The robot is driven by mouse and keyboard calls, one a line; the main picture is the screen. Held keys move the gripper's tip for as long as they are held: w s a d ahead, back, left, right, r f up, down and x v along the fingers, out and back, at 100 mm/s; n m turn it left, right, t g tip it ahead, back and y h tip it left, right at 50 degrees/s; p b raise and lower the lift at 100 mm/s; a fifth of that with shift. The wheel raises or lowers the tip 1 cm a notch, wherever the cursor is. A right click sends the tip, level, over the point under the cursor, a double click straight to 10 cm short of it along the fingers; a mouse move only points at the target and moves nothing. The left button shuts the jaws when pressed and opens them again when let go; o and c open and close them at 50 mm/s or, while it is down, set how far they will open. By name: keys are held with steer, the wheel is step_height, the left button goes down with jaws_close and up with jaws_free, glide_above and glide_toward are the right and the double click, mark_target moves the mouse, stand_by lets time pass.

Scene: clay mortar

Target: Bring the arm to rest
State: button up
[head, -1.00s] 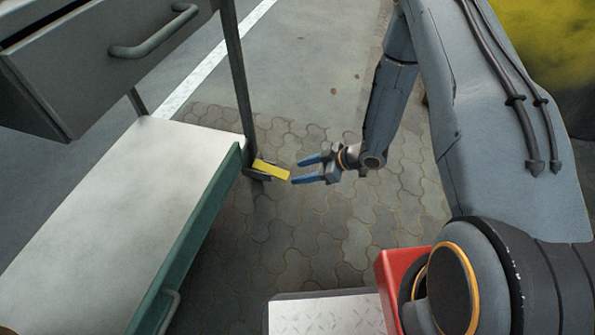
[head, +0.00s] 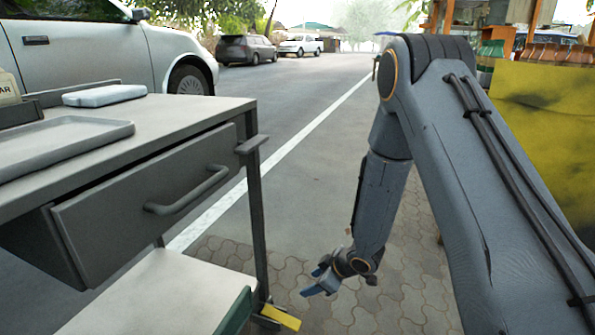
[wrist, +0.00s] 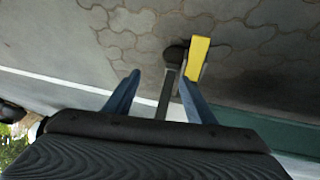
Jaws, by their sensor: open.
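My gripper (head: 318,280) has blue fingers and hangs at the end of my grey arm, above the paved ground and to the right of the cart's leg. The wrist view shows its two fingers (wrist: 156,95) spread apart with nothing held between them. A yellow pedal (head: 281,317) at the foot of the cart's leg lies lower and to the left of the gripper in the head view. In the wrist view the yellow pedal (wrist: 199,50) shows beyond the right fingertip. I cannot tell the exact gap between them.
A grey cart (head: 150,150) with a drawer handle (head: 188,190), a tray (head: 65,140) and a pale lower shelf (head: 150,295) stands at the left. A yellow panel (head: 540,125) is at the right. Open road (head: 300,150) lies ahead, with parked cars beyond.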

steer(key=s+a+r+m+h, duration=0.2)
steer(key=s+r, duration=0.2)
steer(key=r, duration=0.6)
steer(key=s+a+r+m+h, duration=0.2)
steer(key=s+r, duration=0.3)
steer(key=r, duration=0.5)
steer(key=s+a+r+m+g, duration=0.15)
steer(key=s+r, duration=0.25)
steer(key=s, duration=0.5)
steer(key=s+r+g+p, duration=0.15)
steer(key=s+r, duration=0.25)
steer(key=s, duration=0.6)
steer(key=s+a+r+m+g, duration=0.15)
steer(key=s+r, duration=0.25)
steer(key=s, duration=0.5)
steer(key=d+r+m+p, duration=0.3)
steer(key=d+r+p, duration=0.7)
steer(key=r+p, duration=0.4)
steer(key=d+r+m+h+p, duration=0.1)
steer(key=d+r+p, duration=1)
steer(key=p, duration=1.2)
step_height(320, 180, up, 3)
steer(key=shift+d+r+m+h, duration=0.2)
steer(key=shift+m+h, duration=0.1)
steer(key=shift+m, duration=0.6)
